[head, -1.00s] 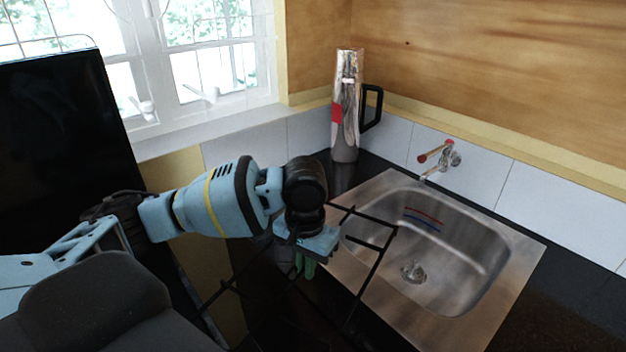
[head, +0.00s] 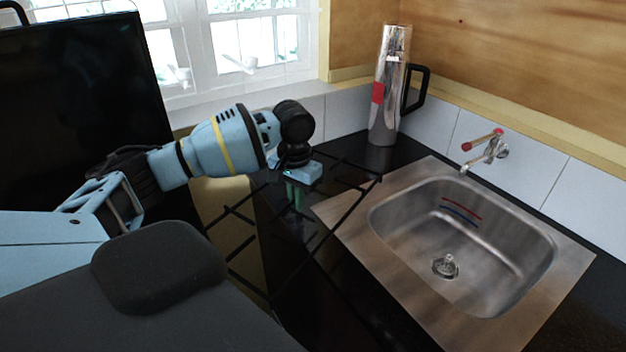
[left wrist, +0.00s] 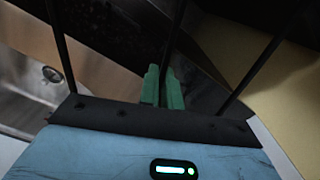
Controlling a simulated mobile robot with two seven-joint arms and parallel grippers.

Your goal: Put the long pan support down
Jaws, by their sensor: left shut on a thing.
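The long pan support (head: 352,209) is a black frame of thin bars. In the head view it hangs in the air near the counter's corner, its right end close to the sink's left edge. My left gripper (head: 294,197) is shut on one of its bars from above. In the left wrist view the green fingers (left wrist: 163,88) close on a dark bar of the pan support (left wrist: 175,40), with more bars on either side. The gap between the support and the counter is hard to judge. My right gripper is not in view.
A steel sink (head: 340,207) is set in the black counter (head: 345,290), with a tap (head: 488,150) behind it. A shiny flask with a black handle (head: 388,90) stands at the back corner. A window (head: 240,45) is behind my arm. Black counter shows left of the sink.

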